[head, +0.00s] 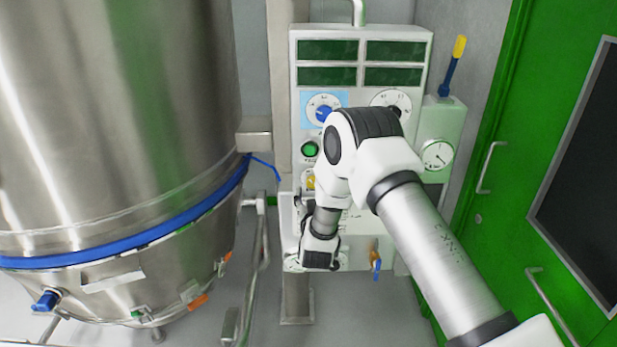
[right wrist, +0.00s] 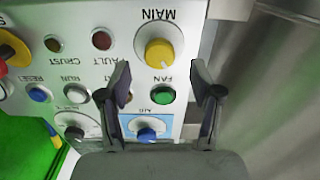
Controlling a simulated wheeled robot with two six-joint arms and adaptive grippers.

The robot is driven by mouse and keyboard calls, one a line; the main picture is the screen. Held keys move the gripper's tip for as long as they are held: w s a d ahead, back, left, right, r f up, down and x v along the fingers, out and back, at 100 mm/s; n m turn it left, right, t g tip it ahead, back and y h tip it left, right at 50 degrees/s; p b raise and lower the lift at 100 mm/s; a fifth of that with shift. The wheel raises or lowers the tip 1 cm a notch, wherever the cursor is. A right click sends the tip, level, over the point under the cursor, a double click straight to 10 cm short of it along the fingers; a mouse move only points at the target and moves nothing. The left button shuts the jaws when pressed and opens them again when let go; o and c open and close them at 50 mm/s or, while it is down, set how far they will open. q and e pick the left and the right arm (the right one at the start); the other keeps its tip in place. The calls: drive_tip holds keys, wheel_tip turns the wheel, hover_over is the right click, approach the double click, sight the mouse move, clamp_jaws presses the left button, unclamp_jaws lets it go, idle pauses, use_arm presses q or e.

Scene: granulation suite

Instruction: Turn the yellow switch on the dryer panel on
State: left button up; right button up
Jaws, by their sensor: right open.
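The dryer panel (head: 349,38) is a pale upright panel with green displays, dials and buttons. Its yellow switch (right wrist: 158,50), marked MAIN, shows upside down in the right wrist view. In the head view only a part of the yellow switch (head: 310,182) shows beside my right arm. My right gripper (right wrist: 160,80) is open and empty. Its two fingers point at the panel, one to each side in the picture, with the yellow switch beyond the gap. I cannot tell how far the fingertips are from it. My left gripper is not in view.
A green FAN button (right wrist: 163,95) and a blue AIR knob (right wrist: 147,135) are close to the yellow switch. A steel vessel (head: 110,110) stands left of the panel, a green door (head: 530,130) right. A pressure gauge (head: 437,154) is at the panel's right side.

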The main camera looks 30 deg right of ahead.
drive_tip(key=p+x, duration=0.1)
drive_tip(key=x, duration=0.4)
drive_tip(key=c, duration=1.2)
drive_tip(key=shift+o, duration=0.2)
